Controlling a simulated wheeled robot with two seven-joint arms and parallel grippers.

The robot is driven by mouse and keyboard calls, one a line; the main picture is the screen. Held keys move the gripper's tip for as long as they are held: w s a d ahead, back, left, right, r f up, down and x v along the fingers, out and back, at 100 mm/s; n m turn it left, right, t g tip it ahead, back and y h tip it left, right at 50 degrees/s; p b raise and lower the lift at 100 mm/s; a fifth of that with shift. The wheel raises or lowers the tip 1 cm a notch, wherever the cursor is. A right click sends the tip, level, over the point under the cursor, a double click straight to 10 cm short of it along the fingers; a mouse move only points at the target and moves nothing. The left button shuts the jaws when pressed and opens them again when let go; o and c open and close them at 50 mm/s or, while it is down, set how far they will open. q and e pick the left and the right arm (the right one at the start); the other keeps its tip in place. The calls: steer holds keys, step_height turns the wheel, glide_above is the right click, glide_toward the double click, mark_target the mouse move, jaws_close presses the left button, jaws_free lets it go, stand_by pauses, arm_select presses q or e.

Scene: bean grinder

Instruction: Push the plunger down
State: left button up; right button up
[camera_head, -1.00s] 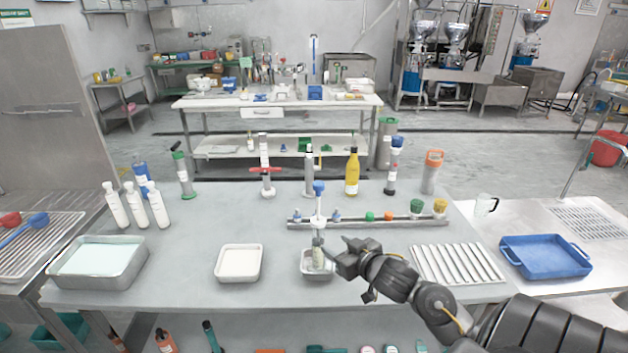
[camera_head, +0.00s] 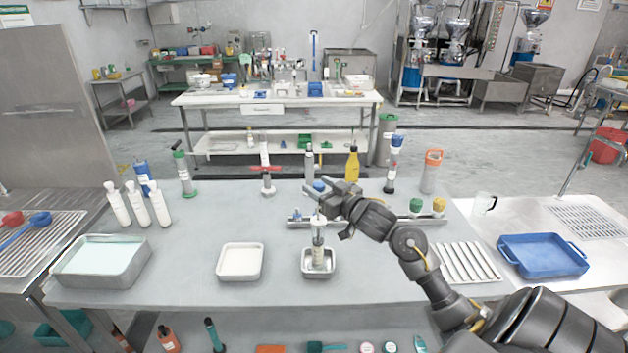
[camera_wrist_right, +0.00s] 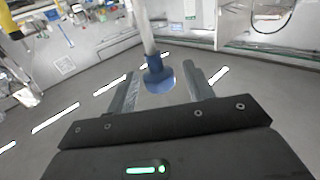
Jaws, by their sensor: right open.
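The plunger's blue knob (camera_head: 319,186) stands at the top of a slim upright device (camera_head: 318,238) in a small metal tray (camera_head: 306,270) on the front table. My right gripper (camera_head: 324,205) is beside the plunger at about knob height, partly hiding its rod. In the right wrist view the blue knob (camera_wrist_right: 158,74) lies between the two spread fingers of my right gripper (camera_wrist_right: 162,80), with a pale rod running up from it. The right gripper is open. Contact with the knob cannot be told. My left gripper is not in view.
A metal rail (camera_head: 297,223) with small coloured caps runs behind the device. A white tray (camera_head: 240,278) stands to the left, and a ribbed tray (camera_head: 468,261) to the right. A yellow bottle (camera_head: 352,166) is behind.

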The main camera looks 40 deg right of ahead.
steer(key=shift+w, duration=1.3)
steer(key=shift+c, duration=0.4)
jaws_close()
